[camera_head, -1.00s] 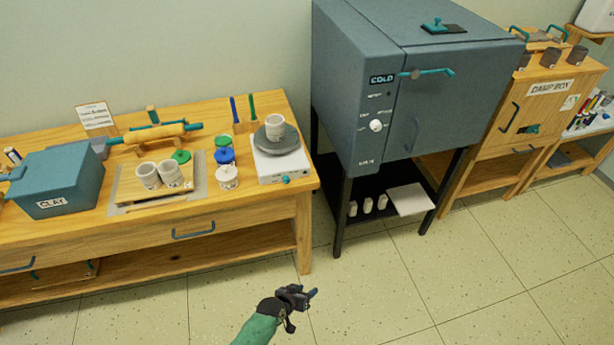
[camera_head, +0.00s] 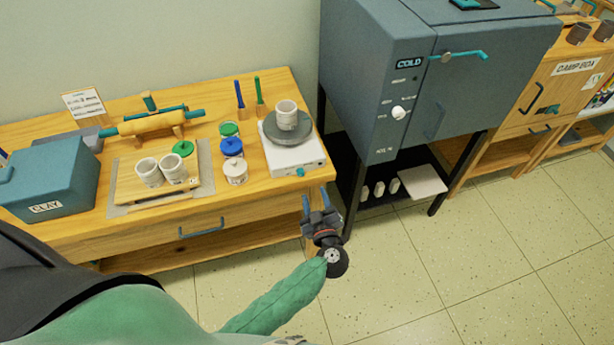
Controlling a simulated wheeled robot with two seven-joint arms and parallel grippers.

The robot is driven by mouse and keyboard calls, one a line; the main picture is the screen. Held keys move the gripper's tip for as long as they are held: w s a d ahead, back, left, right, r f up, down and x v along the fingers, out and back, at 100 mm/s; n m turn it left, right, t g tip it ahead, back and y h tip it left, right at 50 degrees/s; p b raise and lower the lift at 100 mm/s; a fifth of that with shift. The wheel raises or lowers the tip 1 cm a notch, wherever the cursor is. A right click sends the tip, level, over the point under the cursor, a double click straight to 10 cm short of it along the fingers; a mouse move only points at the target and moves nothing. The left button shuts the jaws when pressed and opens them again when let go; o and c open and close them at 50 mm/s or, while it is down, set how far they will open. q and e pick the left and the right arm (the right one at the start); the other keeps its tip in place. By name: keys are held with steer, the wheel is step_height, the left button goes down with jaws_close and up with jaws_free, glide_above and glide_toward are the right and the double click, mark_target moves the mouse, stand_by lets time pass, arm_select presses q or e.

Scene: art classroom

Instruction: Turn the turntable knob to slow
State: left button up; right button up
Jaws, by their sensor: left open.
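The turntable (camera_head: 292,158) has a white base at the right end of the wooden table, with a grey disc on top. A white cup (camera_head: 287,114) stands on the disc. The small teal knob (camera_head: 300,172) is on the base's front face, near the table's front edge; its exact setting is too small to read. My left gripper (camera_head: 315,198) is open and empty, just in front of the table and below the knob. Its two blue fingertips point up toward the turntable and are apart from the knob. My right gripper is not in view.
Paint jars (camera_head: 232,148) and a white jar (camera_head: 236,171) stand left of the turntable. A board with two cups and a clay box (camera_head: 50,183) are farther left. The grey kiln (camera_head: 375,85) stands close on the right. The floor in front is clear.

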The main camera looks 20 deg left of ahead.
mark_target(301, 175)
arm_select(q)
steer(key=shift+m+g+y, duration=0.3)
steer(key=shift+m+y, duration=0.2)
steer(key=shift+m, duration=0.1)
steer(key=x, duration=0.2)
steer(key=p+x, duration=0.1)
steer(key=x, duration=0.1)
steer(key=a+p+x, duration=0.1)
steer(key=x, duration=0.1)
steer(key=shift+s+a+r, duration=0.1)
steer(key=shift+s+a, duration=0.1)
steer(key=shift+s, duration=0.15)
steer(key=shift+p+x, duration=0.3)
steer(key=shift+x, duration=0.5)
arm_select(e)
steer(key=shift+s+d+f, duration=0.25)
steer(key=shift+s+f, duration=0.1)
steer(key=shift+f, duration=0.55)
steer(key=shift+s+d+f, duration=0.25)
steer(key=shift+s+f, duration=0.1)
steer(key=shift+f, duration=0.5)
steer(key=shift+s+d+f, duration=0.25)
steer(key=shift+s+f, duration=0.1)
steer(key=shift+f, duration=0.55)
arm_select(q)
jaws_close()
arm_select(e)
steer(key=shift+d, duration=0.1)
